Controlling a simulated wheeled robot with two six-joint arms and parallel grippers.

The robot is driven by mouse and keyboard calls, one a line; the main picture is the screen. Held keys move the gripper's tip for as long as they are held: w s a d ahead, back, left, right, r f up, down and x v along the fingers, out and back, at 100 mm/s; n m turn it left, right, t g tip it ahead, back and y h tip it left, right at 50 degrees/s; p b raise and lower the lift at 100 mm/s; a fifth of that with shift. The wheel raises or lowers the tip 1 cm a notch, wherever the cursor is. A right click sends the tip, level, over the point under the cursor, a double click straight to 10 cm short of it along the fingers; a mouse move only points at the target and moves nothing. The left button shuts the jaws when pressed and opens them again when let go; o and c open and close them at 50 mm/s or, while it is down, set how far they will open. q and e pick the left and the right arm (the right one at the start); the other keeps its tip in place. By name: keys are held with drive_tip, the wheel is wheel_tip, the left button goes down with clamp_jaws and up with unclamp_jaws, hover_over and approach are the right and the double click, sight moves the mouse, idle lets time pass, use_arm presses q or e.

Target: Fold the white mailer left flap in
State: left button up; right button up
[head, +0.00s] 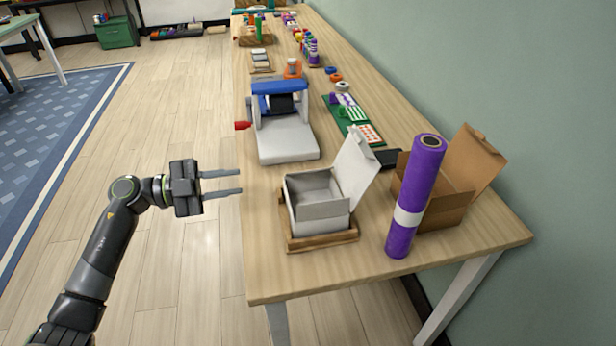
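The white mailer (322,211) is an open box on a wooden tray (322,240) near the front of the table. Its large lid (354,165) stands up on the right side, leaning outward. The inside looks empty. I cannot clearly tell a separate left flap from the box's left wall. My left gripper (241,182) is to the left of the mailer, at about the table's left edge. Its two fingers are parallel and apart, pointing right, with nothing between them. It does not touch the mailer. My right gripper is out of view.
A purple roll (416,195) with a white band stands right of the mailer, in front of a brown open box (448,190). A grey device with a blue top (285,135) and red handle stands behind the mailer. Bare table (330,275) lies in front.

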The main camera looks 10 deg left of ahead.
use_arm(q)
drive_tip(key=x, duration=1.6)
drive_tip(key=shift+w+d, duration=0.1)
drive_tip(key=shift+d, duration=0.25)
clamp_jaws()
